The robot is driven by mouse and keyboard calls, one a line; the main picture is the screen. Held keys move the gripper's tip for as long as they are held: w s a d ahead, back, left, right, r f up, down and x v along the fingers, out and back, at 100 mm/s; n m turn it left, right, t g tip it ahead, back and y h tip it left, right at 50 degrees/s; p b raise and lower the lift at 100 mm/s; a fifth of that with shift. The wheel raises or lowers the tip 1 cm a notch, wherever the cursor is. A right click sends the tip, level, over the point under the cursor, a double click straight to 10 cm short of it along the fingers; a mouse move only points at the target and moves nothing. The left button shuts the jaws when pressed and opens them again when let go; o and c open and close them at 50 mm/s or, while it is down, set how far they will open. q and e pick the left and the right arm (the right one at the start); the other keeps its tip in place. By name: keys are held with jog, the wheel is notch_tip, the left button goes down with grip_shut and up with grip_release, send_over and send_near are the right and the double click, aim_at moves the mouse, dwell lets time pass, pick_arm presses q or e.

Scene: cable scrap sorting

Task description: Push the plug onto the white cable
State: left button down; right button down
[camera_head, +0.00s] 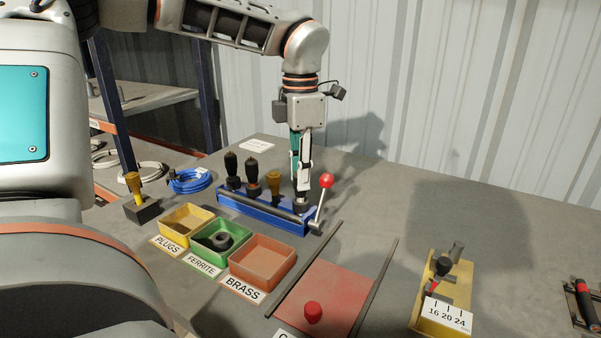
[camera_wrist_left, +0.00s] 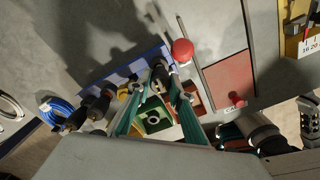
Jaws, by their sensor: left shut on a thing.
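My left gripper (camera_head: 303,180) points down at the right end of a blue rack (camera_head: 263,213). It is shut on a dark plug (camera_head: 301,199), which sits low between the fingertips at the rack. The left wrist view shows the plug (camera_wrist_left: 159,78) at the fingertips, near the rack's edge (camera_wrist_left: 120,70). I cannot tell whether a white cable is inside the plug. Other plugs stand in the rack: two black ones (camera_head: 231,166) and an amber one (camera_head: 273,183). A white cable coil (camera_head: 142,173) lies at the left. My right gripper is out of view.
A lever with a red knob (camera_head: 327,181) stands close right of the gripper. Yellow (camera_head: 176,237), green (camera_head: 212,254) and brown (camera_head: 249,280) bins stand in front of the rack. A blue coil (camera_head: 189,181) lies left.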

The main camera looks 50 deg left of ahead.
pick_arm(q)
jog(key=shift+f, duration=0.3)
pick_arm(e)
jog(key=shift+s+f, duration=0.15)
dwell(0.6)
pick_arm(q)
jog(key=c, duration=1.7)
grip_release()
jog(key=shift+r, duration=1.2)
jog(key=shift+r+p, duration=0.3)
jog(key=shift+r, duration=1.5)
jog(key=shift+r+p, duration=0.4)
jog(key=shift+r, duration=0.2)
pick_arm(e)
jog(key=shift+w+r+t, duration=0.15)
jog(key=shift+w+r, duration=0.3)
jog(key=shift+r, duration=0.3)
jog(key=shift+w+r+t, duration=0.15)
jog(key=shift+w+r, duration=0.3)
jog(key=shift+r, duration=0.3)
